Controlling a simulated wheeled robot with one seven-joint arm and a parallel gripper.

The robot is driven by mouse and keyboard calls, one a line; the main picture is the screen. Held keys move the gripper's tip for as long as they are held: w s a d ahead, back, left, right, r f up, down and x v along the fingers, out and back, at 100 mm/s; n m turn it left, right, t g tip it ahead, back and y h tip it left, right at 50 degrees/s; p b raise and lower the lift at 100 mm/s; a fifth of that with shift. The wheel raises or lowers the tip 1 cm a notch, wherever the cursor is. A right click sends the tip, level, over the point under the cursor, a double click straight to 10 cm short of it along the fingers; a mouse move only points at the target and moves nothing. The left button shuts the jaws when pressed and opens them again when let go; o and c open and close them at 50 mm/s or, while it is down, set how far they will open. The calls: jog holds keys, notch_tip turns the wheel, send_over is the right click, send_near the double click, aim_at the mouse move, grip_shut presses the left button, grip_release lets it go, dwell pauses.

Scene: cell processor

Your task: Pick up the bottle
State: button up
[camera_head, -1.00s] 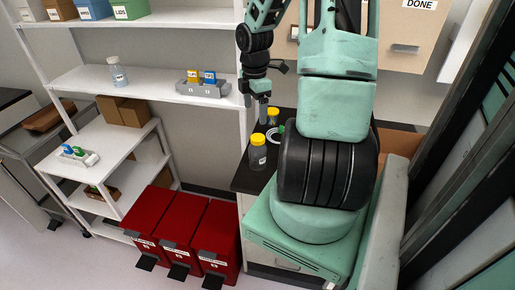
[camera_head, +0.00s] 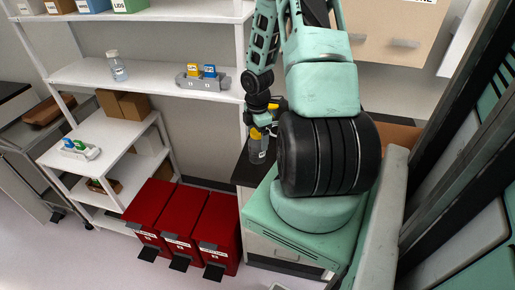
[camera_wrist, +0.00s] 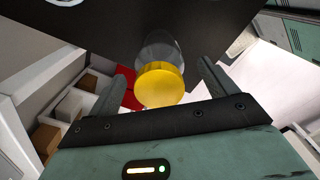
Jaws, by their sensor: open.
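A clear bottle with a yellow lid (camera_wrist: 160,86) stands on the dark counter, seen from above in the wrist view between the two fingers of my gripper (camera_wrist: 161,84). The fingers are open, one on each side of the lid, with visible gaps. In the head view the same bottle (camera_head: 257,150) is at the counter's front left, partly covered by my gripper (camera_head: 262,128). Another clear bottle (camera_head: 118,67), with a white cap, stands on the white shelf at the left.
The dark counter (camera_head: 243,174) lies beside my base. Red bins (camera_head: 180,215) stand on the floor below. White shelving (camera_head: 150,81) is at the left, holding a grey rack (camera_head: 202,83) with blue and yellow items.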

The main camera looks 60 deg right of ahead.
jog(key=shift+d+f+p, duration=0.1)
jog(key=shift+f+p, duration=0.4)
jog(key=shift+f, duration=1.45)
jog(key=c, duration=1.1)
jog(key=shift+r, duration=0.1)
notch_tip(320, 180, up, 10)
jog(key=shift+f+b, duration=0.1)
jog(key=shift+b, duration=0.55)
